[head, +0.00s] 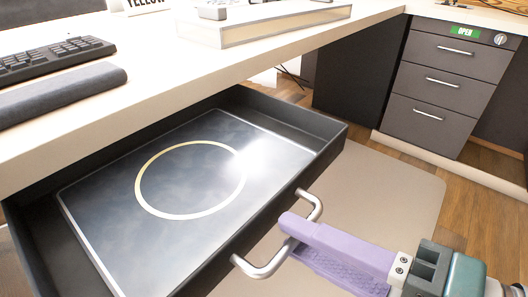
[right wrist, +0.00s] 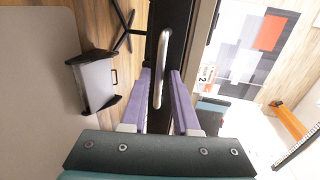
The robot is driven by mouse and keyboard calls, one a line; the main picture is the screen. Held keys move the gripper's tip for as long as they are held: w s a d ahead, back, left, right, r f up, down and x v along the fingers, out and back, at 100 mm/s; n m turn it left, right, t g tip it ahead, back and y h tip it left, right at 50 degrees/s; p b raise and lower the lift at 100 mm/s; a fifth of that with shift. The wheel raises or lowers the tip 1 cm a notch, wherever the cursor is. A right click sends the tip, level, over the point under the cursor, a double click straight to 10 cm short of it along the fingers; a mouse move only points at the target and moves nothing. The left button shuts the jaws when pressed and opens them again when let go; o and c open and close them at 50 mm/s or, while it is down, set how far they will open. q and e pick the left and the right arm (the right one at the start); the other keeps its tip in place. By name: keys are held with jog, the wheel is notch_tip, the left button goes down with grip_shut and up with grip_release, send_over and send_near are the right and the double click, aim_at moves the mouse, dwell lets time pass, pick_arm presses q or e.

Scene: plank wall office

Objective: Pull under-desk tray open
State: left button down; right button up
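The under-desk tray (head: 330,138) is a dark drawer, pulled well out from below the light desktop. A dark panel with a pale ring (head: 142,185) lies inside it. Its silver bar handle (head: 262,268) is on the front face. My right gripper (head: 290,228) has lilac fingers at the middle of the handle, hiding that part of it. My left gripper is not in view.
The desktop (head: 185,90) above holds a keyboard (head: 50,60), a dark wrist rest (head: 60,97) and a pale box (head: 265,25). A dark drawer cabinet (head: 445,85) stands at the right. A floor mat (head: 400,190) lies clear before the tray.

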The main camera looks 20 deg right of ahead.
jog(key=shift+o, duration=0.8)
jog(key=p+v, duration=0.2)
jog(key=v, duration=0.8)
jog(key=shift+p, duration=0.35)
